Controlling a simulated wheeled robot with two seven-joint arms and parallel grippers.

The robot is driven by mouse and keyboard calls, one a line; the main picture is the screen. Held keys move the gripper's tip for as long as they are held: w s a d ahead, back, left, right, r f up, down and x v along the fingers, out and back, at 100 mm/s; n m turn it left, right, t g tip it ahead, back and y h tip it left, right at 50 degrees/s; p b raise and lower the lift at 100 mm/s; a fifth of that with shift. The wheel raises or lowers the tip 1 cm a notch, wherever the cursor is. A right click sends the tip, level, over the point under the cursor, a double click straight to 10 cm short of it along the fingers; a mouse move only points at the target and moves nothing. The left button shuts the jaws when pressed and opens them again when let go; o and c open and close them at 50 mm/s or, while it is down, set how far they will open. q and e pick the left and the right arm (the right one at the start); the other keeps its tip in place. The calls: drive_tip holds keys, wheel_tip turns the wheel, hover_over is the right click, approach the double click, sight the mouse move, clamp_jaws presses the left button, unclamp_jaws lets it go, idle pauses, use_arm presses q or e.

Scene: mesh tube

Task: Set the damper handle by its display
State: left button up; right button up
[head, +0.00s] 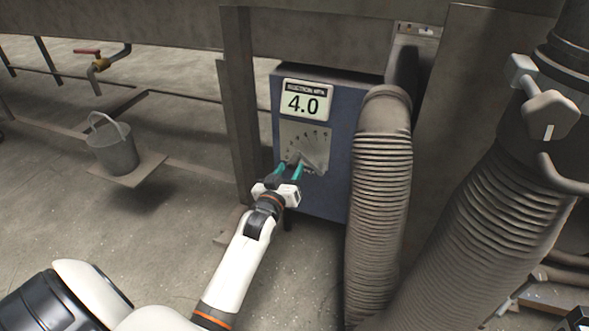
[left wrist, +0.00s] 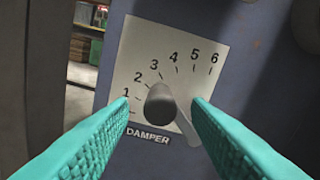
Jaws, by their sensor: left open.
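The display (head: 304,100) on the blue cabinet reads 4.0. Below it is a pale dial plate (head: 318,140) marked 1 to 6; it also shows in the left wrist view (left wrist: 140,55) with a DAMPER label. The damper handle shows in the left wrist view as a dark rounded knob (left wrist: 160,106) with a grey part reaching down to the right. My left gripper (head: 289,166) is open in front of the dial. Its teal fingers stand on either side of the handle; I cannot tell whether either touches it. My right gripper is out of view.
The blue cabinet (head: 342,160) has a ribbed hose (head: 378,200) close on its right and a steel post (head: 238,110) on its left. A larger hose (head: 480,220) stands further right. A bucket (head: 113,150) sits on a plate at left. Open floor lies at front left.

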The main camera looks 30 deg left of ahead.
use_arm(q)
drive_tip(key=shift+b+x, duration=0.45)
drive_tip(key=shift+x, duration=1.25)
clamp_jaws()
